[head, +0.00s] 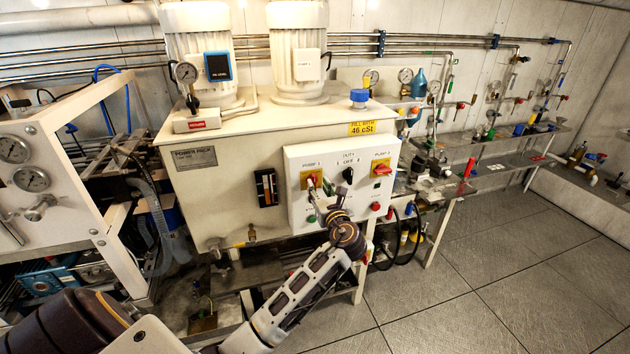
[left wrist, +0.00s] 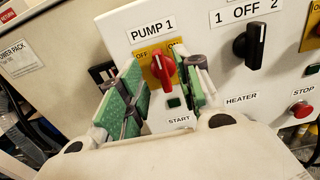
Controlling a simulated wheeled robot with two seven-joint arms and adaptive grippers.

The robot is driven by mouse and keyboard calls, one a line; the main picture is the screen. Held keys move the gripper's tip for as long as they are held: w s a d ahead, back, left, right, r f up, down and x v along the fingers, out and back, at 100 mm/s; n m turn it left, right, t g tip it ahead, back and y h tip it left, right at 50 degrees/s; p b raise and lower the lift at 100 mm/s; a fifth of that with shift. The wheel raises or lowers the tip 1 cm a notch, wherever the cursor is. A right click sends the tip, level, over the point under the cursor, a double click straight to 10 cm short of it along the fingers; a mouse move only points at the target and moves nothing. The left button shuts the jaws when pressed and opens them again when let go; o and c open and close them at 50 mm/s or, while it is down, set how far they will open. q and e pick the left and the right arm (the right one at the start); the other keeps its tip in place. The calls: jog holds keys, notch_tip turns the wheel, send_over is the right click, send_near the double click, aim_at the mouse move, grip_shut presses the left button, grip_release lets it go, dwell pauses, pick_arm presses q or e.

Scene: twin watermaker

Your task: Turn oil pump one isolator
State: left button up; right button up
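The pump 1 isolator is a red rotary handle (left wrist: 162,72) on a yellow plate marked OFF and ON, under the label PUMP 1 on the white panel (head: 334,163). In the left wrist view the handle stands near upright, tilted a little. My left gripper (left wrist: 160,82) has its green-padded fingers spread on either side of the handle, with visible gaps. In the head view the gripper (head: 318,195) is at the panel's left half and partly covers the isolator's yellow plate (head: 312,179). My right gripper is not in view.
A black duty selector (left wrist: 250,42) sits right of the isolator. The pump 2 isolator (head: 382,169) is at the panel's upper right. A green start button (left wrist: 174,102) lies just below the handle, and a red stop button (left wrist: 301,109) is lower right. Open floor (head: 480,260) lies right.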

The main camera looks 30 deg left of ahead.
aim_at(315, 181)
pick_arm(q)
jog(key=shift+x, duration=2.3)
grip_shut()
